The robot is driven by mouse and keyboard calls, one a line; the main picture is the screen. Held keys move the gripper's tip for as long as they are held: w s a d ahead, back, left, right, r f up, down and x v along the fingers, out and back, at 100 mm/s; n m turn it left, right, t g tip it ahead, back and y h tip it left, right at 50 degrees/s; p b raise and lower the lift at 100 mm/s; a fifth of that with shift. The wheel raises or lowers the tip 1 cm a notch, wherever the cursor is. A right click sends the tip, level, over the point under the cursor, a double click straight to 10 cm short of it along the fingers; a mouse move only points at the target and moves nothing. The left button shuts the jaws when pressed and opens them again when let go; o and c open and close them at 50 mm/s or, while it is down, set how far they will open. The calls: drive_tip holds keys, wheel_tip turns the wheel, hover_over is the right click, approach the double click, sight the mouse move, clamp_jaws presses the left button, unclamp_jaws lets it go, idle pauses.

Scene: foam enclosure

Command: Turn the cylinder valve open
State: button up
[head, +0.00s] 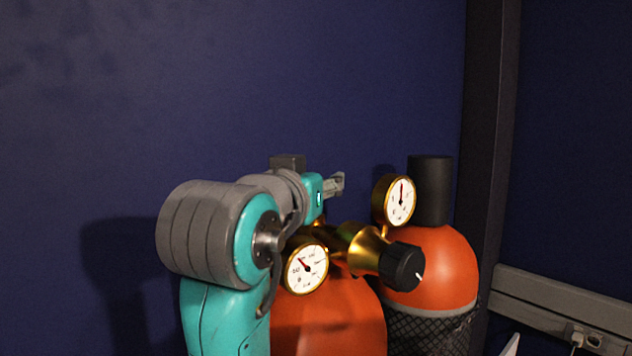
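An orange gas cylinder (335,322) stands in front of the robot, partly covered by my arm. A brass regulator (366,250) sits at its top, with a black knob (402,267) at its right end. One round gauge (305,268) is low on the left and a second (400,199) is higher on the right. My gripper (338,184) is above the regulator and left of the upper gauge, pointing right. Its fingers are small and seen edge-on, so their gap is unclear. I cannot make out the cylinder's valve handle; my arm and gripper cover that area.
A second orange cylinder (445,272) with a black cap (432,190) and dark mesh stands close on the right. A dark blue wall (300,80) is behind. A dark post (490,130) and a grey rail with sockets (560,315) are at right. The space above the gripper is clear.

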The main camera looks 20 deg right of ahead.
drive_tip(key=o, duration=0.9)
drive_tip(key=shift+s, duration=0.1)
drive_tip(key=shift+o, duration=0.2)
drive_tip(key=v, duration=1.2)
drive_tip(key=shift+o, duration=0.2)
